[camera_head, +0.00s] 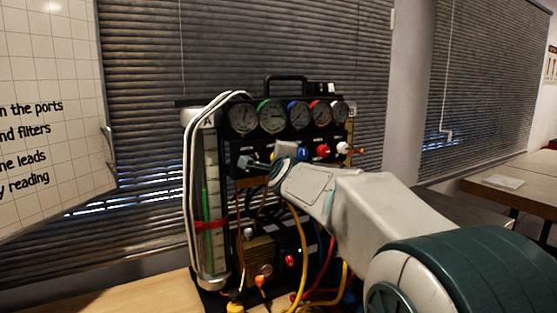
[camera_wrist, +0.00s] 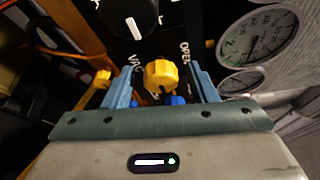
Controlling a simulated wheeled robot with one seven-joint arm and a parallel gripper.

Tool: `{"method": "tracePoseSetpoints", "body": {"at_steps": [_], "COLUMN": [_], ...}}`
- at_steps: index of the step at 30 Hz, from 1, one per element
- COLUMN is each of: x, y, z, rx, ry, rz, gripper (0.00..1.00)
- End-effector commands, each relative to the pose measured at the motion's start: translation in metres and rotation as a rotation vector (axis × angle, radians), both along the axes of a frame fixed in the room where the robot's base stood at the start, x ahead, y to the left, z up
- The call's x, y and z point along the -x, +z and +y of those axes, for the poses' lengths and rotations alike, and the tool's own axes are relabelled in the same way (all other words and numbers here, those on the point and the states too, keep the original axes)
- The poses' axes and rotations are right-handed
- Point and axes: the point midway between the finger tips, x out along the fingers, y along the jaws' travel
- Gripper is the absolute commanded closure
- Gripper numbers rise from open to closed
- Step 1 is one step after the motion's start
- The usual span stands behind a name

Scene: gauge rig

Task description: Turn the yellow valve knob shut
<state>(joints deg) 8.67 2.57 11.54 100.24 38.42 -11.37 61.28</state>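The yellow valve knob (camera_wrist: 160,76) shows in the middle of the wrist view, on the black panel between printed words, one of which reads OPEN. In the head view it is hidden behind my gripper and arm. My gripper (camera_wrist: 161,82) is open, with one blue finger on each side of the knob. A gap shows between the knob and each finger, so neither seems to touch it. In the head view my gripper (camera_head: 258,163) is at the front of the gauge rig (camera_head: 238,150), below the gauges.
A row of several round gauges (camera_head: 272,117) runs along the rig's top. Red (camera_head: 323,151) and white (camera_head: 343,148) knobs sit to the right of my gripper. A black knob (camera_wrist: 128,18) is near the yellow one. Hoses (camera_head: 297,240) hang below; a glass tube (camera_head: 211,200) stands at left.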

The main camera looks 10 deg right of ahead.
Motion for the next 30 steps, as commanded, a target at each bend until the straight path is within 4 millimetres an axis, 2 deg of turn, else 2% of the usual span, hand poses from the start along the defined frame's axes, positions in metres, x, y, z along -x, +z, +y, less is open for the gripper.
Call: {"method": "tracePoseSetpoints", "body": {"at_steps": [7,11,30], "x": [0.003,0.015,0.119], "y": [0.001,0.002,0.009], "z": [0.0,0.001,0.008], "rx": [0.001,0.002,0.001], "ry": [0.0,0.0,-0.001], "rz": [-0.002,-0.003,-0.003], "gripper": [0.48,0.48,0.48]}}
